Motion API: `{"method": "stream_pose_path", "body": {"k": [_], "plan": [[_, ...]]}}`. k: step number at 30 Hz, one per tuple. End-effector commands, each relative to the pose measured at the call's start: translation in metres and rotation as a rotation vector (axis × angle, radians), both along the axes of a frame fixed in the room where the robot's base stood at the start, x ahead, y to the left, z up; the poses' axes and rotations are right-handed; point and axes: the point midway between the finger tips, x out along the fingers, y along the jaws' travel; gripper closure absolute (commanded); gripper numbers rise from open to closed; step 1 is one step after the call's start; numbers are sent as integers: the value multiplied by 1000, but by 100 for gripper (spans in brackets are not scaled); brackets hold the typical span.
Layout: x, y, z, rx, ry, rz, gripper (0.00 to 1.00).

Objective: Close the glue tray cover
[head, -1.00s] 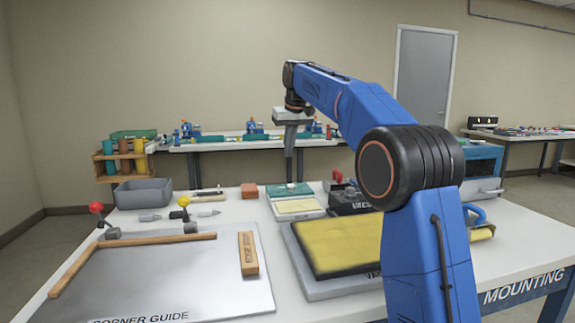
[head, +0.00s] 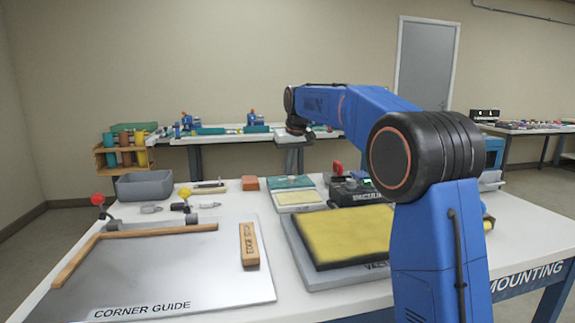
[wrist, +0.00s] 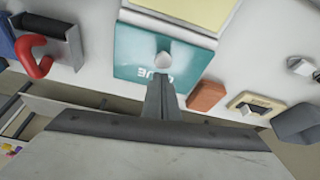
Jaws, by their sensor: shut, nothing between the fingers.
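The glue tray (head: 300,206) stands toward the back of the white table, with its yellow glue pad exposed. Its teal cover (head: 284,183) is open, laid back behind the tray. In the wrist view the cover (wrist: 135,62) shows upside-down lettering and a pale round knob (wrist: 163,60), with the yellow pad (wrist: 190,12) beyond it. My gripper (wrist: 164,76) is shut and empty, its tips lined up just short of the knob in that view. I cannot tell whether they touch the cover. In the head view my gripper (head: 292,170) hangs at the cover's far side.
A red-handled vacuum unit (head: 355,192) stands right of the tray, and an orange block (head: 250,183) to the left. A grey bin (head: 145,186) is farther left. The yellow-topped board (head: 345,236) and corner guide plate (head: 180,270) fill the front.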

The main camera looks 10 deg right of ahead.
Motion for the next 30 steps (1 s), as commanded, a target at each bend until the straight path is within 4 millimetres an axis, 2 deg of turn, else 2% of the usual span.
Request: {"method": "stream_pose_path", "body": {"k": [13, 16, 30], "plan": [[-4, 0, -1, 0, 1, 0, 100], [-9, 0, -1, 0, 1, 0, 100], [-87, 0, 0, 1, 1, 0, 100]]}}
